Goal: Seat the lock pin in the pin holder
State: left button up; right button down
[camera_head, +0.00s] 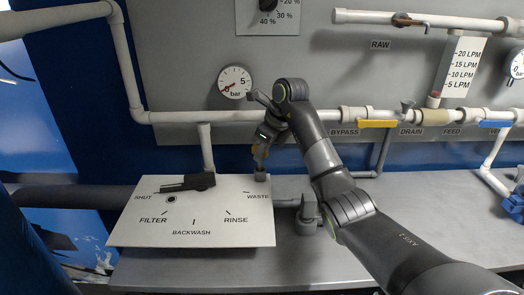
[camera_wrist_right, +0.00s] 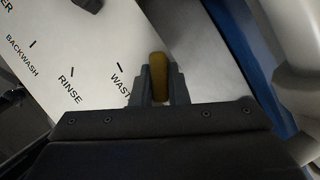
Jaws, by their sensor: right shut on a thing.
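My right gripper (camera_head: 261,158) points down over the far right corner of the white valve panel (camera_head: 235,236), near the WASTE mark. It is shut on the yellow lock pin (camera_head: 254,149). In the right wrist view the lock pin (camera_wrist_right: 158,78) sits between the two dark fingers (camera_wrist_right: 155,90). A small grey block (camera_head: 260,176), which looks like the pin holder, stands on the panel corner just below the fingers. Whether the pin touches it or is inside it I cannot tell. My left gripper is not in view.
A black valve handle (camera_head: 188,182) lies over the panel toward SHUT, behind a dark round hole (camera_head: 171,199). White pipes with a yellow handle (camera_head: 377,124) and a blue handle (camera_head: 495,124) run behind.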

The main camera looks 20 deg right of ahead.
jog(key=shift+f+b, duration=0.35)
jog(key=shift+f, duration=0.1)
dwell(0.5)
jog(key=c, duration=1.3)
grip_release()
jog(key=shift+c, duration=0.2)
jog(key=shift+r, duration=0.1)
jog(key=shift+d+r, duration=0.1)
jog(key=shift+r, duration=0.2)
jog(key=p+v, duration=1.5)
jog(key=v, duration=0.1)
jog(key=shift+s+d+r, duration=0.15)
jog(key=shift+s+r, duration=0.05)
jog(key=shift+r, duration=0.1)
